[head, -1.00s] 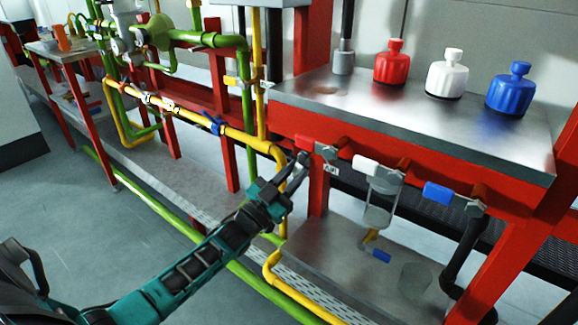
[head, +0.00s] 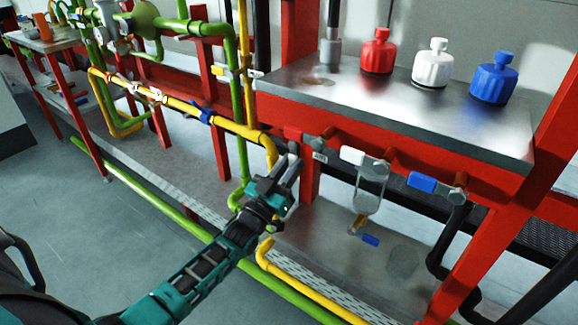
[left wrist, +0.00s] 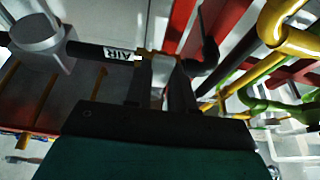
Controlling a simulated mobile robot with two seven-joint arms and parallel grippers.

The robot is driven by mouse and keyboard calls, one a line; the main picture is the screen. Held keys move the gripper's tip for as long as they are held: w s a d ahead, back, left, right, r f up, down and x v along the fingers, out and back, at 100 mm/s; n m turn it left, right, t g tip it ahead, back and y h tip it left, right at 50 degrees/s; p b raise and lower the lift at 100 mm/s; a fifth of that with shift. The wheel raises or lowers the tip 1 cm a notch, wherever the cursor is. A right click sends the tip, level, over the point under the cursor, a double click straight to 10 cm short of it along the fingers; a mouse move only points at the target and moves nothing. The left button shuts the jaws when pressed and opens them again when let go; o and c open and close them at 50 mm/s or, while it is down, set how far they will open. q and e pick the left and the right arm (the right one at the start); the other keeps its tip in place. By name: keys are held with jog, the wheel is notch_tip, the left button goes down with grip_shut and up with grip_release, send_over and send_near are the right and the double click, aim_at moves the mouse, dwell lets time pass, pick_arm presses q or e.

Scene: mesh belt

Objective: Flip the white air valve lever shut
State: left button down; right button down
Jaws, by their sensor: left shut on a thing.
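My left gripper (head: 290,160) is at the front left corner of the steel bench, beside its red leg. In the left wrist view, its dark fingers (left wrist: 160,80) are shut around a pale piece that looks like the white air valve lever (left wrist: 159,70). A small brass-coloured part (left wrist: 147,54) shows just beyond it. Beside this a dark pipe carries a white AIR tag (left wrist: 118,54), upside down. In the head view the gripper hides the held lever, so its exact angle cannot be told. My right gripper is not in view.
A red lever (head: 293,132), another white lever (head: 352,156) and a blue lever (head: 422,182) line the bench front. Yellow pipe (head: 270,148) and green pipe (head: 246,105) run close left of the gripper. Red, white and blue bottles stand on the bench top (head: 350,95).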

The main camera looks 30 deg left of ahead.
pick_arm(q)
jog(key=shift+d, duration=0.1)
jog(key=c, duration=1)
grip_release()
jog(key=shift+o, duration=0.2)
jog(key=shift+s, duration=0.1)
jog(key=p+v, duration=0.1)
jog(key=v, duration=1.1)
jog(key=shift+s+f, duration=0.15)
jog(key=shift+s, duration=0.15)
